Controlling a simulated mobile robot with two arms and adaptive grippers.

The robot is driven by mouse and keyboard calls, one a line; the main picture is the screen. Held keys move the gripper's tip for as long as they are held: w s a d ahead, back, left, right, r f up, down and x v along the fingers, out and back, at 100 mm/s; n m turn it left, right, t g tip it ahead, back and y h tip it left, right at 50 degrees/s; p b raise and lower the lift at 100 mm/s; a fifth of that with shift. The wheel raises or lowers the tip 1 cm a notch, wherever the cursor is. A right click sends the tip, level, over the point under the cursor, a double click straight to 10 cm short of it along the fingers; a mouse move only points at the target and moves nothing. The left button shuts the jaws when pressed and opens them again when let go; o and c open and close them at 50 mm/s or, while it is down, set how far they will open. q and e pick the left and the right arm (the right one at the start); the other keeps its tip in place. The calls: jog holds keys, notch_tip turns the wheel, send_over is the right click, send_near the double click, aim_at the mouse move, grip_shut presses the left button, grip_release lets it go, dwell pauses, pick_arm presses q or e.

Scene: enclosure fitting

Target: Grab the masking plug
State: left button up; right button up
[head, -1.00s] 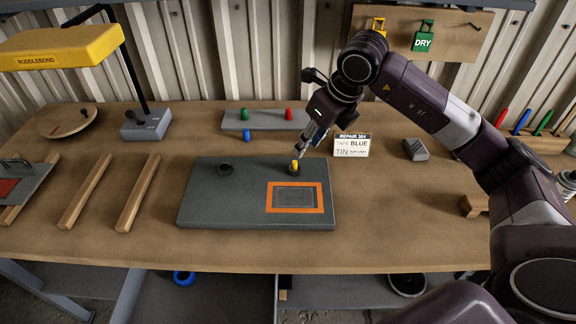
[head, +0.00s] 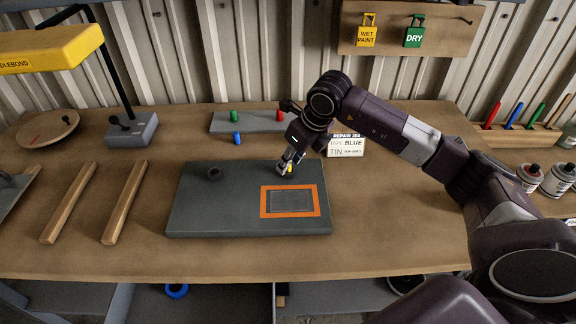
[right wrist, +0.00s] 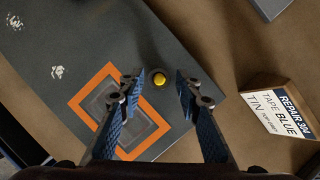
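A yellow plug (head: 290,169) sits at the back right of a grey panel (head: 215,210), partly hidden by my right gripper in the head view. From above, the plug's round yellow top (right wrist: 159,79) shows in the right wrist view. My right gripper (head: 286,166) is open, with its blue-padded fingers (right wrist: 160,88) on either side of the plug and a gap on both sides. My left gripper is not in view.
An orange frame (head: 266,202) surrounds a dark rectangle on the panel, beside a dark round boss (head: 214,173). Green (head: 234,116), red (head: 279,115) and blue (head: 237,137) plugs stand behind. A repair card (head: 346,146) stands close right of the gripper.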

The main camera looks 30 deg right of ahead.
jog(key=shift+w+f, duration=0.1)
jog(key=shift+f, duration=0.25)
jog(key=shift+c, duration=0.5)
grip_shut()
jog(key=shift+r, duration=0.15)
